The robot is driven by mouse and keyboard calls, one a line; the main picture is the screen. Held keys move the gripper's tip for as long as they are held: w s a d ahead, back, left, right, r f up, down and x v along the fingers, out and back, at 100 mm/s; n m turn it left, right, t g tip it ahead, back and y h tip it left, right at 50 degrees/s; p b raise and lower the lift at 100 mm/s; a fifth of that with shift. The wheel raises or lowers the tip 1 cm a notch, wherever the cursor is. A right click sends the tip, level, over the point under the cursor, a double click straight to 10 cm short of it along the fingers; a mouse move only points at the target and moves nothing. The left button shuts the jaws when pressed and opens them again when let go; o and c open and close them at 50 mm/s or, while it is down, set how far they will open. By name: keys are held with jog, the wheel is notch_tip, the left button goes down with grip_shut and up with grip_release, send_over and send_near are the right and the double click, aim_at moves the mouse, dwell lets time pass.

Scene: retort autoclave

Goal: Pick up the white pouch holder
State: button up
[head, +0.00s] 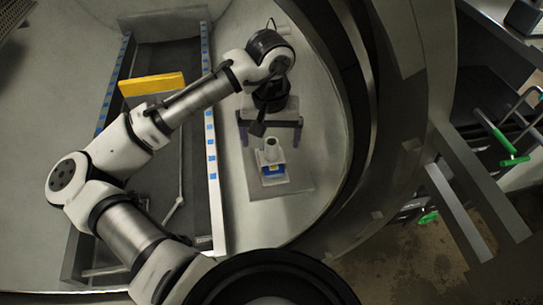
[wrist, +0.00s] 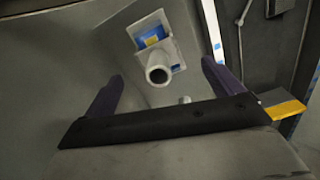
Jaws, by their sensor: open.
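The white pouch holder (head: 271,155) stands on a flat grey plate inside the round vessel. It has a round white tube at the top and a blue and yellow patch on its lower part. In the wrist view the holder (wrist: 158,69) shows with its tube end toward the camera, between the lines of the two fingers. My gripper (head: 270,137) is open, with its purple fingers spread left and right of the tube in the head view. In the wrist view my gripper (wrist: 161,72) is empty. Whether a finger touches the holder I cannot tell.
The grey plate (head: 298,184) lies beside a long rack with blue-marked rails (head: 212,160). A yellow bar (head: 152,84) lies across the rack. The vessel's thick dark rim (head: 362,120) curves close on the right. Green-handled clamps (head: 512,160) are outside it.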

aim_at(270, 148)
notch_tip(270, 148, down, 5)
jog(key=shift+d+r+p, duration=0.1)
jog(key=shift+d+p, duration=0.05)
jog(key=shift+p, duration=0.25)
jog(key=shift+w, duration=0.1)
jog(key=c, duration=1.2)
jog(key=shift+r, duration=0.15)
jog(key=shift+a+r+b, duration=0.2)
jog(key=shift+b, duration=0.15)
jog(key=r, duration=0.4)
jog(key=a+r+b, duration=0.1)
jog(key=r, duration=0.1)
jog(key=shift+r, duration=0.1)
jog(key=s+a+b, duration=0.1)
jog(key=s+a, duration=0.1)
jog(key=a, duration=0.7)
jog(key=s+a+b, duration=0.2)
jog(key=a, duration=0.7)
jog(key=shift+a+b, duration=0.15)
jog(key=shift+b, duration=0.15)
